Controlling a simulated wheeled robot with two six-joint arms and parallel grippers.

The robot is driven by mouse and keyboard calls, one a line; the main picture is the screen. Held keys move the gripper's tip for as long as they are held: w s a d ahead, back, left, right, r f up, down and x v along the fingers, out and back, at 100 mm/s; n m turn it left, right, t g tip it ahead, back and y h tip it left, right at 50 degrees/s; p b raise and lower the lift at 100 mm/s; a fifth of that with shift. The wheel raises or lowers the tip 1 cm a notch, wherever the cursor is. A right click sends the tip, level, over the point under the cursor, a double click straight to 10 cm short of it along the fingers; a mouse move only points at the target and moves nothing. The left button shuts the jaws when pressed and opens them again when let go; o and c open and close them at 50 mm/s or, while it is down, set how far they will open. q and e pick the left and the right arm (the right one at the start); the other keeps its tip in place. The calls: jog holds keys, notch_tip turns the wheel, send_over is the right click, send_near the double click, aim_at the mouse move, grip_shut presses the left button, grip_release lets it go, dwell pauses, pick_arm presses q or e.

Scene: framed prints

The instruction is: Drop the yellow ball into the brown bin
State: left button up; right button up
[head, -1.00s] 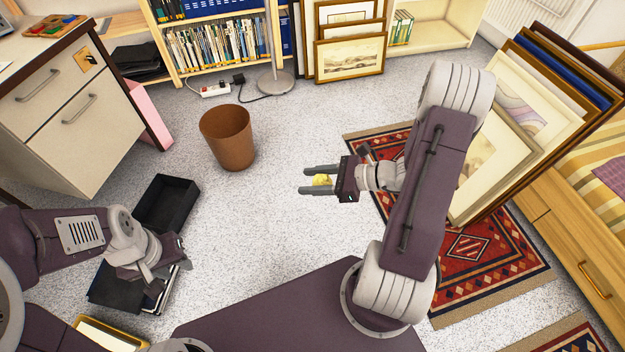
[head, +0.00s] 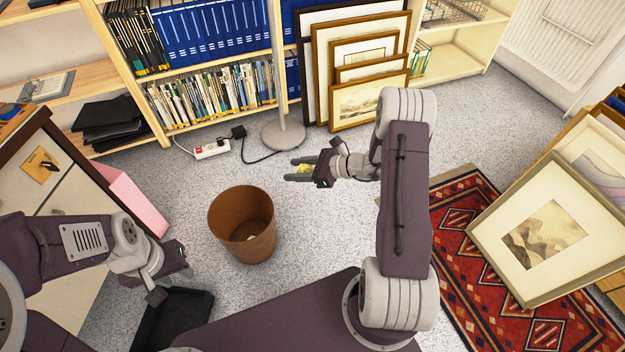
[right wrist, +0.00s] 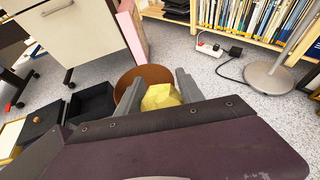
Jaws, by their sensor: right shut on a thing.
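The yellow ball (head: 304,169) is between the fingers of my right gripper (head: 298,171), which is shut on it. In the right wrist view the ball (right wrist: 160,97) sits between the two grey fingers, with the brown bin (right wrist: 139,78) partly hidden behind it. In the head view the brown bin (head: 242,232) stands upright on the floor, below and left of my right gripper; a small pale thing lies inside it. The ball is held apart from the bin, to its upper right. My left gripper (head: 170,276) is at the lower left; its fingers are not clear.
A black open box (head: 172,318) lies on the floor below my left gripper. A lamp base (head: 283,134) and a power strip (head: 212,150) with cable lie behind the bin. Framed prints (head: 545,235) lean at the right over a red rug (head: 468,225). Floor around the bin is clear.

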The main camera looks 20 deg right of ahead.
jog(key=w+a+f+n+g+y+b, duration=0.1)
jog(key=w+a+f+b, duration=0.15)
jog(key=a+f, duration=0.6)
jog(key=w+a+f+n+g+y+b, duration=0.1)
jog(key=w+a+f, duration=0.35)
jog(key=a, duration=0.75)
notch_tip(320, 180, down, 6)
jog(key=b, duration=0.5)
jog(key=o, duration=1.4)
jog(key=shift+s+a, duration=0.1)
